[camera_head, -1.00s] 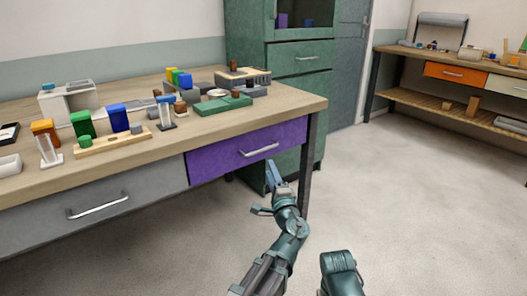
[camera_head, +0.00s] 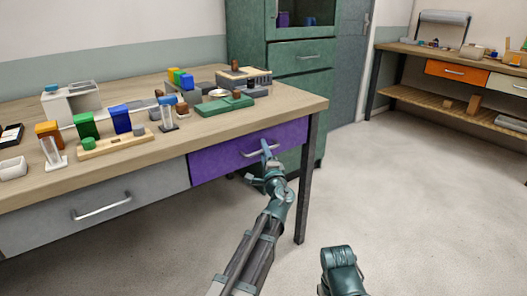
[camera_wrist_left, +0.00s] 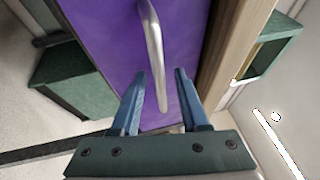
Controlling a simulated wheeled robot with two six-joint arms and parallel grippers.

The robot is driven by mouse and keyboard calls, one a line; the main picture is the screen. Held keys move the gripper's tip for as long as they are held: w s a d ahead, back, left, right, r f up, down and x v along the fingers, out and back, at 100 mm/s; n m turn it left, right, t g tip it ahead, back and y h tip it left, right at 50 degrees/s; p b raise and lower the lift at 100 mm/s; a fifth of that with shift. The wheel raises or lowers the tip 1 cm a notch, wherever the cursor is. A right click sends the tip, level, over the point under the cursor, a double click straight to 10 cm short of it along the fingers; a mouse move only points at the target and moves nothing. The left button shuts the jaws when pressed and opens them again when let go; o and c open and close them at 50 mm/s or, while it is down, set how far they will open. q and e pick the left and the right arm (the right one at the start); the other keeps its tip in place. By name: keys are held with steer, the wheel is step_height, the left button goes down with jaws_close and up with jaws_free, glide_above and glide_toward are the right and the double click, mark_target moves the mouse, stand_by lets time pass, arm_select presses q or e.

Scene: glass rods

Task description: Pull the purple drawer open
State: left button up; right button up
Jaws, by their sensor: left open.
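The purple drawer (camera_head: 222,161) is set under the right end of the wooden table and looks closed. Its silver bar handle (camera_head: 250,152) is partly hidden by my gripper in the head view. In the left wrist view the purple front (camera_wrist_left: 105,45) fills the middle, with the handle (camera_wrist_left: 153,45) running down between the fingers. My left gripper (camera_head: 266,146) is at the handle; in the wrist view its open fingers (camera_wrist_left: 158,88) stand on either side of the handle's lower end, with gaps visible on both sides.
A grey drawer (camera_head: 50,215) is left of the purple one. Blocks, glass rods and trays cover parts of the wooden tabletop (camera_head: 235,122). A table leg (camera_head: 306,190) stands right of the purple drawer. A green cabinet (camera_head: 303,60) is behind. The floor in front is clear.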

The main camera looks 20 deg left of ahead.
arm_select(q)
jaws_close()
stand_by(1.3)
